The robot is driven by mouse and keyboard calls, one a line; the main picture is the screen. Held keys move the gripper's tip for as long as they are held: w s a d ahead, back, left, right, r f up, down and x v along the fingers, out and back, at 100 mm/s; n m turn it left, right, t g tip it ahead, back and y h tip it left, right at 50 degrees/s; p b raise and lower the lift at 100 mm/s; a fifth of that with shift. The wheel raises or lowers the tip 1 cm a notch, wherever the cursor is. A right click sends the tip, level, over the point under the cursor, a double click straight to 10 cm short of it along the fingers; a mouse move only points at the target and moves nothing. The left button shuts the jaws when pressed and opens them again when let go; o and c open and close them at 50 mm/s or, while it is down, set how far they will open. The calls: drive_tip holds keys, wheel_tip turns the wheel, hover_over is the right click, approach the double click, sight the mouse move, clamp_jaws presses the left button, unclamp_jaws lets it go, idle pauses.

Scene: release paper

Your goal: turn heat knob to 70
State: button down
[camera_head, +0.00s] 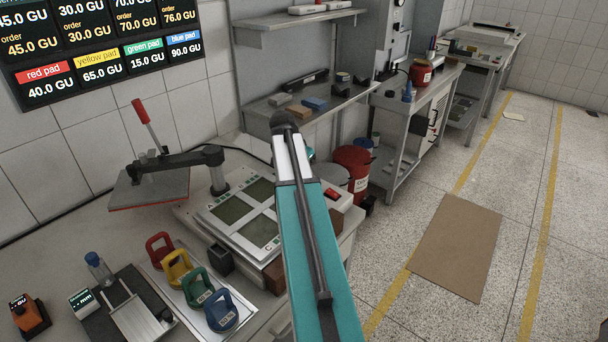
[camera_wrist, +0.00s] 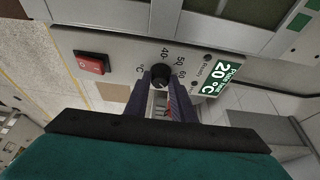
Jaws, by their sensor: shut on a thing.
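The heat knob (camera_wrist: 160,75) is a small black dial on the press's pale front panel (camera_wrist: 122,60) in the wrist view. The numbers 40, 50 and 60 show around it, and its pointer is too small to read surely. My gripper (camera_wrist: 164,92) reaches up to the panel, with one dark finger on each side of the knob, shut on it. A green display (camera_wrist: 220,77) beside it reads plate temp 20 °C. In the head view the press (camera_head: 215,222) stands on the bench, and my arm hides the knob and gripper.
A red switch (camera_wrist: 92,62) sits on the same panel, left of the knob. The press's raised plate (camera_head: 150,188) with a red-handled lever is swung to the left. Several coloured pads (camera_head: 222,310) stand on the bench in front. A wall board (camera_head: 105,45) lists pad and order values.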

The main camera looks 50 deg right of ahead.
idle(0.4)
drive_tip(key=c, duration=1.5)
unclamp_jaws()
drive_tip(key=shift+b+v, duration=1.25)
drive_tip(key=shift+v, duration=5.65)
